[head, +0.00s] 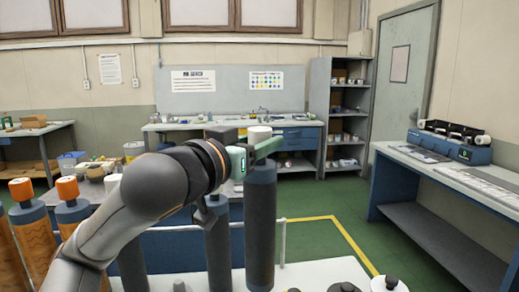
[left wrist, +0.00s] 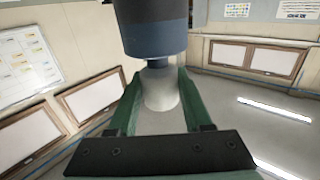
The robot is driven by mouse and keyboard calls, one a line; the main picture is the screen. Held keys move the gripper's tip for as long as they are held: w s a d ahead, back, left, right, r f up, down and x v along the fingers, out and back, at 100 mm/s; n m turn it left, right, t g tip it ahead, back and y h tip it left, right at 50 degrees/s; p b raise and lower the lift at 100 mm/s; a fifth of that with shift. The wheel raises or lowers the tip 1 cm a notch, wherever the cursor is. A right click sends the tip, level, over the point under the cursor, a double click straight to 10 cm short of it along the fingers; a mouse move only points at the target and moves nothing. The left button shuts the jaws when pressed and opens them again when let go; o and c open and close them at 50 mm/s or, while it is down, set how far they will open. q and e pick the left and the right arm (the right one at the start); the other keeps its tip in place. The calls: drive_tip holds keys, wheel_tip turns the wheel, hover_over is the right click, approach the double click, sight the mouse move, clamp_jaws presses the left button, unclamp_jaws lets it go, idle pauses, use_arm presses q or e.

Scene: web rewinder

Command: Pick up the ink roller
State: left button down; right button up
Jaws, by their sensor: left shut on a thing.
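The ink roller (head: 260,225) is a tall dark upright cylinder with a blue-grey band and a white end knob on top, in the middle of the head view. My left gripper (head: 262,146) is shut on the white knob at its top end. In the left wrist view, the green fingers of the left gripper (left wrist: 160,95) lie on both sides of the pale knob, and the roller (left wrist: 152,38) shows above them. My right gripper is not in view.
Another dark roller (head: 217,250) stands close on the left. Several orange-brown rollers (head: 33,240) stand at far left. A white surface (head: 312,274) lies below. A bench (head: 440,172) with a blue device (head: 450,146) is at right. Green floor (head: 345,212) is free between.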

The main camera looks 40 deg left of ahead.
sight(261, 136)
use_arm(q)
drive_tip(key=shift+s+d+r+b, duration=0.4)
drive_tip(key=shift+s+b, duration=0.1)
drive_tip(key=shift+s, duration=0.1)
drive_tip(key=shift+s+d+r+b, duration=0.3)
drive_tip(key=shift+s+d+b, duration=0.15)
drive_tip(key=shift+s, duration=0.25)
